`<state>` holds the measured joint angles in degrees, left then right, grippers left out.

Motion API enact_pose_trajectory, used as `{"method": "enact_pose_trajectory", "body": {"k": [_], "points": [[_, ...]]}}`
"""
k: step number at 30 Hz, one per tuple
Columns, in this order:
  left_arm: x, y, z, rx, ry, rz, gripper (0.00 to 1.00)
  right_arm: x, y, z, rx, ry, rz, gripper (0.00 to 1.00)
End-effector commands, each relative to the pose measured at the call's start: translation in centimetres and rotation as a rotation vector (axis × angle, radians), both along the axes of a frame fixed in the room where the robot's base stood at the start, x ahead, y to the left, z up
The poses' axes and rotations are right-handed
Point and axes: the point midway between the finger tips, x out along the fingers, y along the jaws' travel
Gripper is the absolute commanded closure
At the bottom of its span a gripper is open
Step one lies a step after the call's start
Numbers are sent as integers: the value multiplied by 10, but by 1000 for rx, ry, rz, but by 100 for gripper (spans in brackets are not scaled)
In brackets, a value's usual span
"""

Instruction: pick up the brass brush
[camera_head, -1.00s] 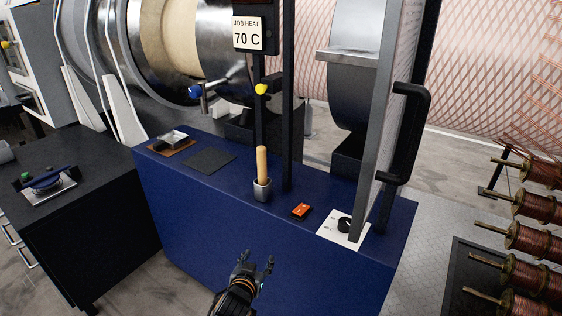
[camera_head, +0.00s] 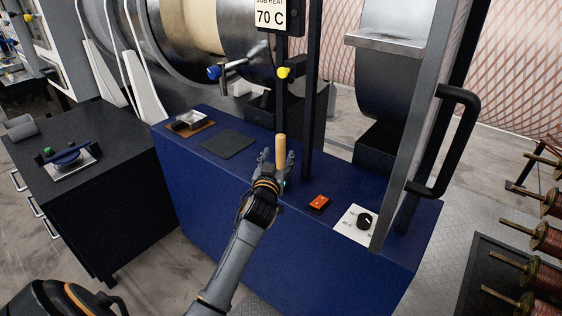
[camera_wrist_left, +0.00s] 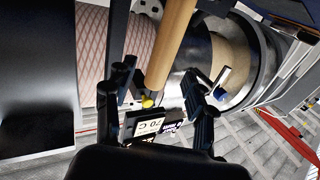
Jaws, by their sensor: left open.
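The brass brush shows as a light wooden handle (camera_head: 281,149) standing upright on the blue cabinet top. Its lower end and the grey cup around it are hidden behind my left gripper (camera_head: 271,163). That gripper is open at the handle, with its fingers pointing towards it. In the left wrist view the handle (camera_wrist_left: 171,42) runs down between the two spread fingers (camera_wrist_left: 157,85), with gaps showing on both sides. The brush's bristles are not visible. My right gripper is not in view.
The blue cabinet (camera_head: 190,190) carries a dark mat (camera_head: 228,145), an orange-red switch (camera_head: 319,204) and a white dial plate (camera_head: 350,227). A black post (camera_head: 307,110) stands just right of the handle. A metal frame with a black handle (camera_head: 455,140) rises at the right.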

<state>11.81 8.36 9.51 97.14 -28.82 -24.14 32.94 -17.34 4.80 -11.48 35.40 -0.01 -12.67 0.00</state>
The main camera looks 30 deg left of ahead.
Motion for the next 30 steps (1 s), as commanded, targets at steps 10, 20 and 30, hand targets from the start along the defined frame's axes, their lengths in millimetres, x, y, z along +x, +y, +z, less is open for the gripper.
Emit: {"method": "enact_pose_trajectory", "body": {"k": [10, 20, 30], "points": [[33, 15, 0, 1, 0, 0, 45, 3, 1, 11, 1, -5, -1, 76], [49, 21, -3, 1, 1, 0, 45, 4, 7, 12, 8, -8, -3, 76], [48, 21, -3, 1, 1, 0, 88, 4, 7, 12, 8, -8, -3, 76]]}}
